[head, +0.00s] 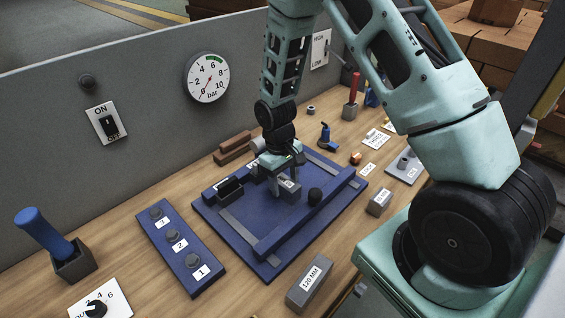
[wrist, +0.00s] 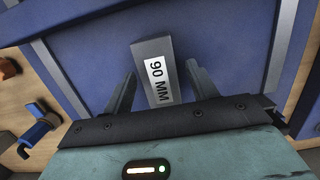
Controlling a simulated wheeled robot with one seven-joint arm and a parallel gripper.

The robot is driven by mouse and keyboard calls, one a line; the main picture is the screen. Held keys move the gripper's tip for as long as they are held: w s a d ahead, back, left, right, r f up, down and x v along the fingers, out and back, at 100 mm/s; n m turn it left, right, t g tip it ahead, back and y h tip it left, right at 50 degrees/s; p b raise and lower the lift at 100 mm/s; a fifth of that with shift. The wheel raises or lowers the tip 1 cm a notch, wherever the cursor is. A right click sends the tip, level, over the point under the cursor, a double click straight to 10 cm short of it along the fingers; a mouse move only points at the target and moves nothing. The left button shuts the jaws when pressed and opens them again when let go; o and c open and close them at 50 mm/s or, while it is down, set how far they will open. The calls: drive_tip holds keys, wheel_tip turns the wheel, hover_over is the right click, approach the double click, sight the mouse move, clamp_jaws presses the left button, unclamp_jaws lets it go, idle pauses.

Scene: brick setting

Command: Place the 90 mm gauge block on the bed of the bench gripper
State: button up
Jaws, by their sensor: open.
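The 90 mm gauge block (wrist: 152,52) is grey with a white "90 MM" label and lies on the blue bed of the bench gripper (wrist: 90,45). In the wrist view, my gripper (wrist: 158,80) is open, with one finger on each side of the block and a visible gap on both sides. In the head view, my gripper (head: 284,188) is low over the bed, and the block (head: 291,187) shows partly between its fingers. The bench gripper (head: 235,228) is a blue plate with grey strips, a long blue bar along its front and a dark jaw at its left.
A 120 mm block (head: 309,284) lies on the wooden bench in front of the bed. Another grey block (head: 379,202) lies to its right. A blue panel with three numbered buttons (head: 180,245) is left of the bed. A grey wall with a pressure gauge (head: 207,78) stands behind.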

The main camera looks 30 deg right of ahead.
sight(281, 178)
wheel_tip(281, 178, up, 10)
drive_tip(key=w+b, duration=0.2)
drive_tip(key=s+a+r+n, duration=0.1)
drive_tip(key=s+a+r, duration=0.25)
drive_tip(key=a, duration=0.25)
drive_tip(key=s+a+r+n+t, duration=0.1)
drive_tip(key=s+a+r+n, duration=0.1)
drive_tip(key=s+a, duration=0.4)
drive_tip(key=s+a+r+n+y, duration=0.1)
drive_tip(key=s+a+r, duration=0.3)
drive_tip(key=s, duration=1)
drive_tip(key=a+n, duration=0.1)
drive_tip(key=a, duration=0.1)
drive_tip(key=shift+s+a+n+t, duration=0.25)
drive_tip(key=shift+a+n+t, duration=0.05)
drive_tip(key=shift+t, duration=0.1)
